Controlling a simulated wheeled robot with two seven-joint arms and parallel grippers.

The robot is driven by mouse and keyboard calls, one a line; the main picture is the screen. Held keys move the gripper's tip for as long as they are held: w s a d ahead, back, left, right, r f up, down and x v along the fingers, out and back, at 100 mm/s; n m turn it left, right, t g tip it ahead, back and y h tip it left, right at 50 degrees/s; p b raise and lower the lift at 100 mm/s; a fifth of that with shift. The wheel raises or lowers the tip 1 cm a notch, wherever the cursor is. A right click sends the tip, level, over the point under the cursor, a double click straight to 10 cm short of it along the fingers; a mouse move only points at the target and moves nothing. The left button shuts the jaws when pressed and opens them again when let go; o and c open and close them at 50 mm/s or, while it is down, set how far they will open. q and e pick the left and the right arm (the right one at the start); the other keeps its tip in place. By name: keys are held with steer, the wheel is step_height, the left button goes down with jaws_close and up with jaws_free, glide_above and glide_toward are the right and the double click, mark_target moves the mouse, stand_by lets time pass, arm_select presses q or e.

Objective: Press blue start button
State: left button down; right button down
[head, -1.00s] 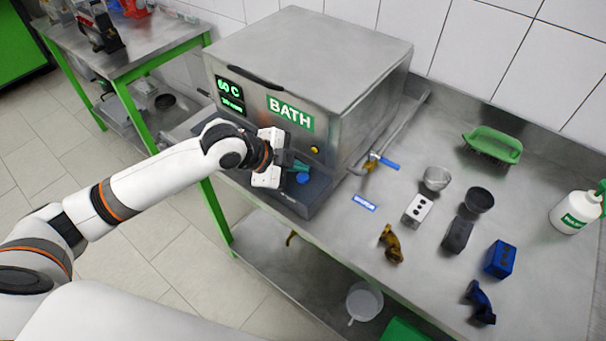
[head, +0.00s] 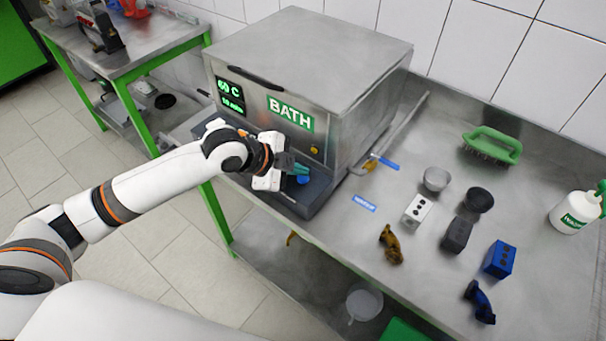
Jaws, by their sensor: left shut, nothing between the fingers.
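The bath (head: 345,62) is a steel box with a green BATH label and a lit display on its front. A blue button (head: 303,180) sits on the dark ledge at the bath's front foot, partly hidden by the fingers. My left gripper (head: 300,171) is shut and empty, with its dark and teal fingertips right at the button. I cannot tell whether they touch it. A small yellow knob (head: 314,150) is on the bath front above. My right gripper is not in view.
To the right on the steel table (head: 420,290) are a pipe with a blue-handled valve (head: 384,162), cups, small blocks, brown and blue fittings, a green brush (head: 491,145) and a white bottle (head: 577,211). A second table (head: 150,45) stands at upper left.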

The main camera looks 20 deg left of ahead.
mark_target(298, 182)
arm_select(q)
steer(key=shift+f, duration=0.55)
stand_by(0.7)
steer(key=shift+r, duration=0.1)
steer(key=shift+r+p, duration=0.9)
steer(key=shift+p, duration=0.05)
step_height(298, 182, up, 5)
steer(key=p, duration=0.5)
stand_by(0.7)
